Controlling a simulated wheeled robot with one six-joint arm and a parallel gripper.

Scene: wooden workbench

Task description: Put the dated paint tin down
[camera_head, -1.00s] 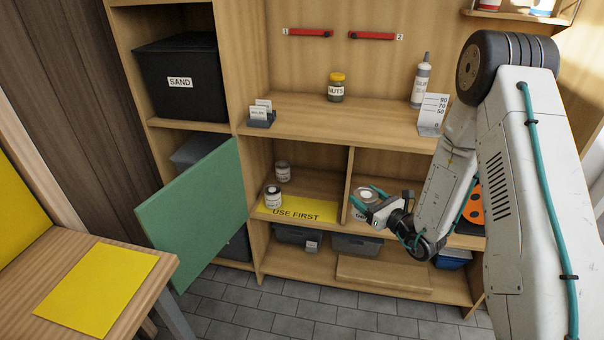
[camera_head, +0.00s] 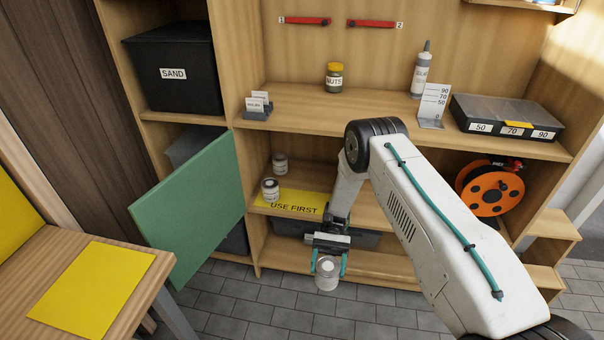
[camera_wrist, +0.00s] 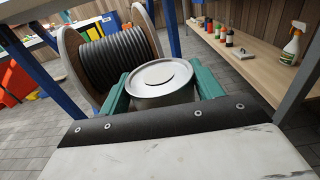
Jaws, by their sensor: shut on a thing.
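My gripper (camera_head: 328,262) is shut on a paint tin (camera_head: 327,277), a round metal tin with a pale disc on its lid. The tin is held upright in front of the lower shelf, above the grey floor. In the wrist view the tin (camera_wrist: 160,82) sits between the teal fingers; no date on it is readable. Two other tins, one at the back (camera_head: 280,163) and one nearer (camera_head: 270,190), stand on the middle shelf at left. The nearer one stands at the edge of the yellow "USE FIRST" mat (camera_head: 295,208).
An open green door (camera_head: 190,210) juts out at left. A bench with a yellow sheet (camera_head: 92,288) is at lower left. The worktop (camera_head: 300,110) holds a nuts jar (camera_head: 334,78) and a parts case (camera_head: 506,122). An orange reel (camera_head: 490,188) is at right.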

